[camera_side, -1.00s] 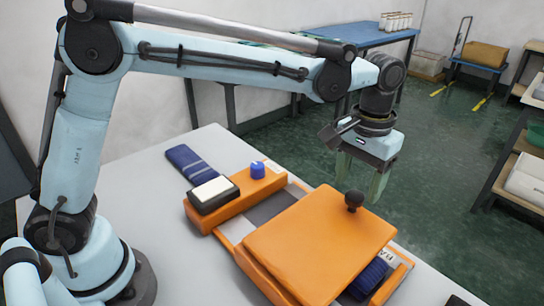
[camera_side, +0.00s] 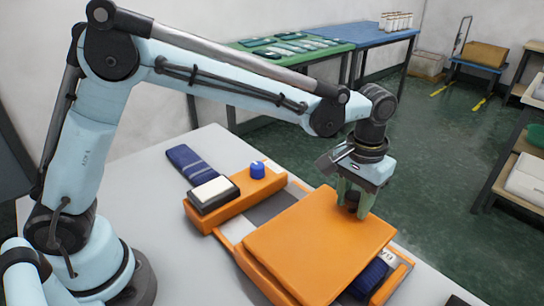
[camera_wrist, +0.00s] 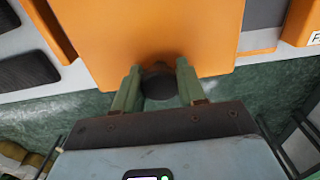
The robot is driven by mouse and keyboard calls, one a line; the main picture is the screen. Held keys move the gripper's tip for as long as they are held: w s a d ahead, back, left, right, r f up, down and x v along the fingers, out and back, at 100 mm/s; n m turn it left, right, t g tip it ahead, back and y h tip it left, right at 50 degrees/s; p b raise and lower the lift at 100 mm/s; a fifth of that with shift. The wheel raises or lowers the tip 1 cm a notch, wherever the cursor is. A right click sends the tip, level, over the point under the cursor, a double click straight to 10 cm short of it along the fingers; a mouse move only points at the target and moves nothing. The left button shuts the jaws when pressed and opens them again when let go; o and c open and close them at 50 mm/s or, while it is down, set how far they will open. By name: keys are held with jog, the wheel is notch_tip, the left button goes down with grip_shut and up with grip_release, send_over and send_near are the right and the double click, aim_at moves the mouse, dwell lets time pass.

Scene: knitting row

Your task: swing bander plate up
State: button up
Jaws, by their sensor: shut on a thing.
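The bander plate (camera_side: 315,246) is a flat orange panel lying over the orange bander base (camera_side: 403,270), slightly raised at its near edge. Its dark round knob (camera_side: 352,204) is at the far right corner area. My gripper (camera_side: 352,208) is down at the plate with its green fingers on both sides of the knob, shut on it. In the wrist view the knob (camera_wrist: 158,83) sits between the two green fingers, and the plate (camera_wrist: 150,30) spreads out beyond them. The fingers hide part of the knob in the side view.
A folded blue striped cloth (camera_side: 190,163) lies behind on the grey table (camera_side: 150,195). Dark blue knit (camera_side: 368,278) shows under the plate's right side.

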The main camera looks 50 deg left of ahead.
jog(key=shift+s+r+t, duration=0.25)
jog(key=shift+r+t, duration=0.15)
jog(key=shift+r, duration=0.35)
jog(key=shift+s+r+t, duration=0.25)
jog(key=shift+r+t, duration=0.15)
jog(key=shift+r, duration=0.35)
jog(key=shift+s+r+t, duration=0.4)
jog(key=shift+r, duration=0.35)
jog(key=shift+s+r+t, duration=0.4)
jog(key=shift+r, duration=0.35)
jog(key=shift+s+r+t, duration=0.4)
jog(key=shift+s+r, duration=0.1)
jog(key=shift+r, duration=0.2)
jog(key=shift+s+r+t, duration=0.4)
jog(key=shift+s+r, duration=0.1)
jog(key=shift+r, duration=0.15)
